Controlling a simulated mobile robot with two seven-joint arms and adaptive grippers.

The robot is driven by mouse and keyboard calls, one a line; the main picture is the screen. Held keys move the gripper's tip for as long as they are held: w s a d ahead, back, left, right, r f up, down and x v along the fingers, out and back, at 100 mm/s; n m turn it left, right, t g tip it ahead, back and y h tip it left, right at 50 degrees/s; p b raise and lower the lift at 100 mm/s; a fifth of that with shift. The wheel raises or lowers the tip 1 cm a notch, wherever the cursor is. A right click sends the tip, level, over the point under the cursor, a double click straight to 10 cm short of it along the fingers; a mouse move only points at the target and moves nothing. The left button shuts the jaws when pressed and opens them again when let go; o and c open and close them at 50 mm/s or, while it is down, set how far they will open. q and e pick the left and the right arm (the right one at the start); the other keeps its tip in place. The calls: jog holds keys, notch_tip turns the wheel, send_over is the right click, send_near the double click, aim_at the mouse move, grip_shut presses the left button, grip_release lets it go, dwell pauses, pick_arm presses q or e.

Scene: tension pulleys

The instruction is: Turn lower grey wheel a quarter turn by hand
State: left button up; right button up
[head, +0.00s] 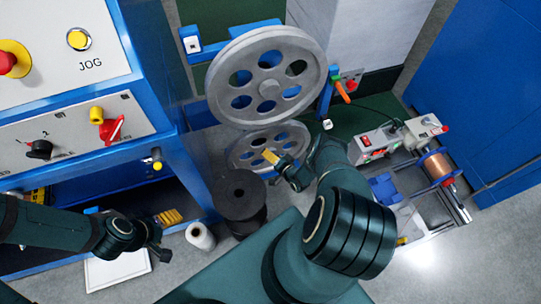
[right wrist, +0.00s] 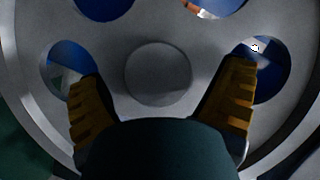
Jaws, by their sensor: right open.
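The lower grey wheel (head: 270,146), a spoked disc with round holes, sits below a larger upper grey wheel (head: 268,88). My right gripper (head: 271,157) is in front of the lower wheel and partly covers it. In the right wrist view the grey wheel (right wrist: 158,73) fills the picture, with its round hub between my two spread yellow fingertips (right wrist: 160,95). The fingers are open and overlap two lower holes; whether they touch or enter them I cannot tell. My left gripper (head: 168,217) hangs at lower left, away from the wheels; its finger gap is unclear.
A blue machine with a JOG panel (head: 62,45) stands at left. A black spool (head: 238,196) and a white roll (head: 200,236) stand below the lower wheel. A device with a copper coil (head: 437,166) is at right. Grey floor is clear at lower right.

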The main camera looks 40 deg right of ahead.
jog(key=shift+d, duration=0.1)
jog(key=v, duration=1.2)
jog(key=shift+f, duration=0.1)
dwell(0.8)
